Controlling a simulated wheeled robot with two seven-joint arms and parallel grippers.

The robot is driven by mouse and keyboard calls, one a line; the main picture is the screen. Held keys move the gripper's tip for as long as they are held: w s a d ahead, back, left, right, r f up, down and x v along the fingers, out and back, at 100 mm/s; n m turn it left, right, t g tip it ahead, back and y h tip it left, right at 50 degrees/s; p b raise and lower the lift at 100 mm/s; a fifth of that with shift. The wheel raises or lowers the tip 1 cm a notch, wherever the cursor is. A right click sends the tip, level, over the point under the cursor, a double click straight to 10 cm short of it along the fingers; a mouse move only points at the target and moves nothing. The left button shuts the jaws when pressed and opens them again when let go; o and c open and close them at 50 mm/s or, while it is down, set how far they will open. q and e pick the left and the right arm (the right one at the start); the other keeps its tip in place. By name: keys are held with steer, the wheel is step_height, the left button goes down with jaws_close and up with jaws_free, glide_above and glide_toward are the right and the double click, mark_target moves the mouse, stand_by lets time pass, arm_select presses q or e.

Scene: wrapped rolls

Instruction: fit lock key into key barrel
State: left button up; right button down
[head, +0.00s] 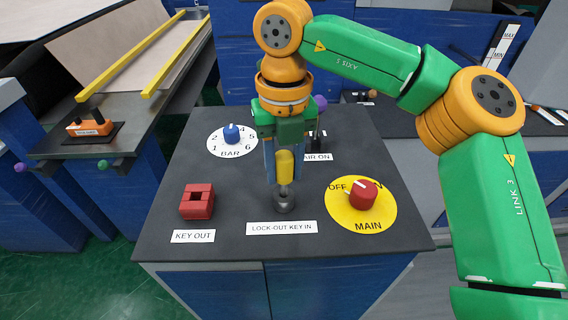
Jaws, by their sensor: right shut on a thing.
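My right gripper (284,165) points straight down over the dark console top and is shut on the yellow head of the lock key (285,167). The key is upright, with its lower end at the grey round key barrel (285,203), just behind the "LOCK-OUT KEY IN" label (282,228). I cannot tell how deep the key sits in the barrel, or whether it only stands above it. The left gripper is not in view.
A red square block (197,201) is left of the barrel, by "KEY OUT". A red MAIN knob (362,194) on a yellow disc is to the right. A blue BAR dial (231,134) and a black switch (317,140) sit farther back. The console's front edge is close.

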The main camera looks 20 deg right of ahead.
mark_target(284, 155)
steer(key=shift+w+f, duration=0.2)
steer(key=shift+f, duration=0.5)
steer(key=shift+s+r, duration=0.1)
steer(key=shift+s, duration=0.05)
steer(key=shift+f+b, duration=0.7)
steer(key=shift+b, duration=0.1)
steer(key=shift+c, duration=2.1)
jaws_free()
steer(key=shift+r, duration=0.1)
step_height(284, 155, up, 7)
steer(key=shift+p, duration=0.3)
